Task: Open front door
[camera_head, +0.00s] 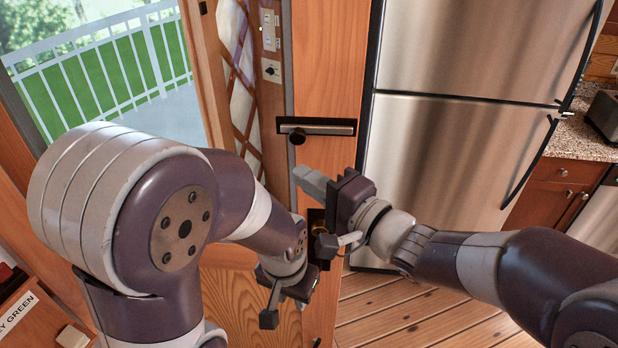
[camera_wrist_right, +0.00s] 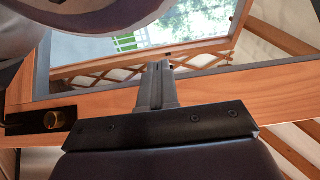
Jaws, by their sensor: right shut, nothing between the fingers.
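The wooden front door (camera_head: 345,60) shows in the head view as a tall board with a grey edge strip on its left. My right gripper (camera_head: 303,177) is shut and empty in front of the door, below the lever handle. My left gripper (camera_head: 275,305) is low, left of the knob; its fingers do not show clearly.
A steel refrigerator (camera_head: 460,50) stands to the right, beside a counter (camera_head: 575,135). Lattice wall and switches (camera_head: 269,35) are left of the board. A white railing (camera_head: 110,70) shows outside. Plank floor (camera_head: 400,310) is clear at the lower right.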

